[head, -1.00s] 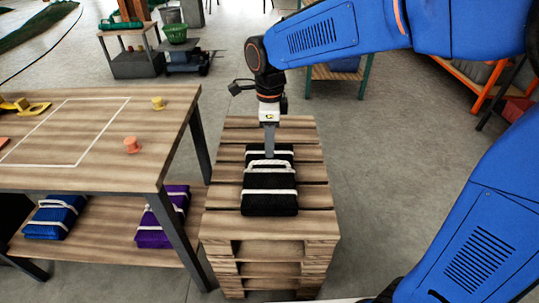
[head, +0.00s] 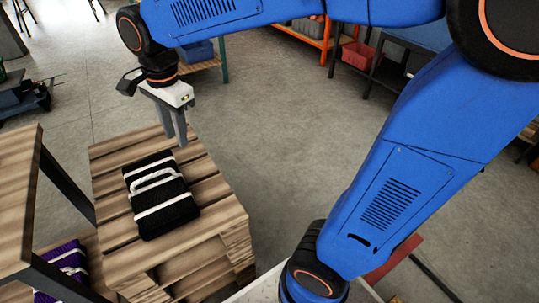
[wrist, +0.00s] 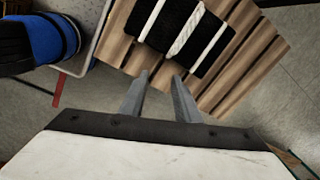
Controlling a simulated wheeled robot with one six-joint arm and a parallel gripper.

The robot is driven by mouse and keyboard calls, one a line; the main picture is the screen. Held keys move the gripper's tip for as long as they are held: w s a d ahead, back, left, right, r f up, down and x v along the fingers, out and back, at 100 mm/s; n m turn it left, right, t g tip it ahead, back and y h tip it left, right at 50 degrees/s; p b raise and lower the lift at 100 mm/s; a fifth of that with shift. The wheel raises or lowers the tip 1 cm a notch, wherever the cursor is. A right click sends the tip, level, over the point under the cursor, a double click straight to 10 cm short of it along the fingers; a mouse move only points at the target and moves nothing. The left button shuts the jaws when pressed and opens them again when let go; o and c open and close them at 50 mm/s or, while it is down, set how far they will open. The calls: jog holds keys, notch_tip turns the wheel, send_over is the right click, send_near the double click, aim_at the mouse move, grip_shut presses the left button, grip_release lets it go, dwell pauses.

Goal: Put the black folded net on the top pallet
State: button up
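The black folded net (head: 163,208), with white straps and a white handle, lies flat on the top pallet (head: 216,185) of a wooden pallet stack. It also shows in the wrist view (wrist: 205,54), beyond my fingertips. My gripper (head: 177,142) is above the far edge of the pallet, apart from the net, with nothing held. In the wrist view its two fingers (wrist: 160,80) stand apart with an empty gap between them.
A wooden table (head: 20,180) stands left of the pallet stack, with a purple folded net (head: 62,262) on its lower shelf. An orange rack and a red bin (head: 357,56) stand at the back right. The grey floor (head: 290,130) right of the stack is clear.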

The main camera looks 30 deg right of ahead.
jog(key=s+d+f+n+t, duration=0.2)
jog(key=s+d+n, duration=0.5)
jog(key=s+d, duration=0.1)
jog(key=s+d+f+n+t, duration=0.1)
jog(key=s+d+f+n, duration=0.1)
jog(key=s+d+n, duration=0.4)
jog(key=shift+s+d+f+n+t, duration=0.25)
jog(key=shift+s+d+n+t, duration=0.15)
jog(key=shift+s+d, duration=1.2)
jog(key=shift+w+d, duration=0.1)
jog(key=shift+w, duration=0.05)
